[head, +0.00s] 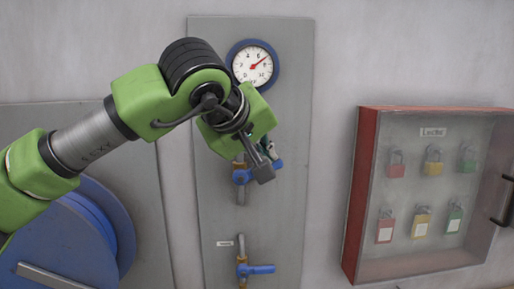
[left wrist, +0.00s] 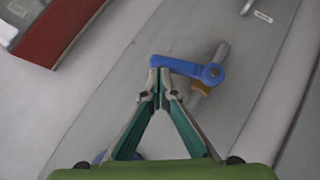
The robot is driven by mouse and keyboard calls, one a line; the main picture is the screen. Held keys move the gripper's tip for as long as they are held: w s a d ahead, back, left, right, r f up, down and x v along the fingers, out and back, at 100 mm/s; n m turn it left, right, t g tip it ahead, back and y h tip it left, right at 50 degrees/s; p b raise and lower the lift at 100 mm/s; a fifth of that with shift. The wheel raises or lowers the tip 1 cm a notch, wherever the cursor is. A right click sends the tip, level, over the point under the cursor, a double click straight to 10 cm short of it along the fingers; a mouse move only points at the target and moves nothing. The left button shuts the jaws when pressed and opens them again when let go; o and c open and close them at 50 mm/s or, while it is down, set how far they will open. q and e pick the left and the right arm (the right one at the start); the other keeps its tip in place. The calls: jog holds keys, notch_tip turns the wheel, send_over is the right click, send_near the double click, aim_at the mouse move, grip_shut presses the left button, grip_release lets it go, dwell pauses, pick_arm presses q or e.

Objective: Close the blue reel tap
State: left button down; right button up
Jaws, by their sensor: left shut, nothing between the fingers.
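Two blue-handled taps sit on the grey panel: an upper tap (head: 241,177) and a lower tap (head: 256,270). The label near them is too small to read, so I cannot tell by it which is the reel tap. My left gripper (head: 268,168) is at the upper tap and partly covers its handle. In the left wrist view the upper tap's blue handle (left wrist: 188,69) lies crosswise to its pipe. The shut fingertips (left wrist: 160,75) are at the handle's free end, touching or nearly so, with nothing between them. The lower tap's handle points right, crosswise to its pipe. My right gripper is not in view.
A round gauge (head: 252,65) with a blue rim is above the taps. A blue reel (head: 70,245) stands at lower left, behind my left arm. A red-framed padlock cabinet (head: 362,190) hangs at right. The wall between panel and cabinet is clear.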

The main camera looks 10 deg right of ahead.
pick_arm(q)
jog(key=shift+d+f+b, duration=0.5)
jog(key=shift+f+b, duration=0.2)
jog(key=shift+f, duration=0.1)
jog(key=shift+d+f, duration=0.1)
jog(key=shift+d, duration=0.05)
dwell(0.3)
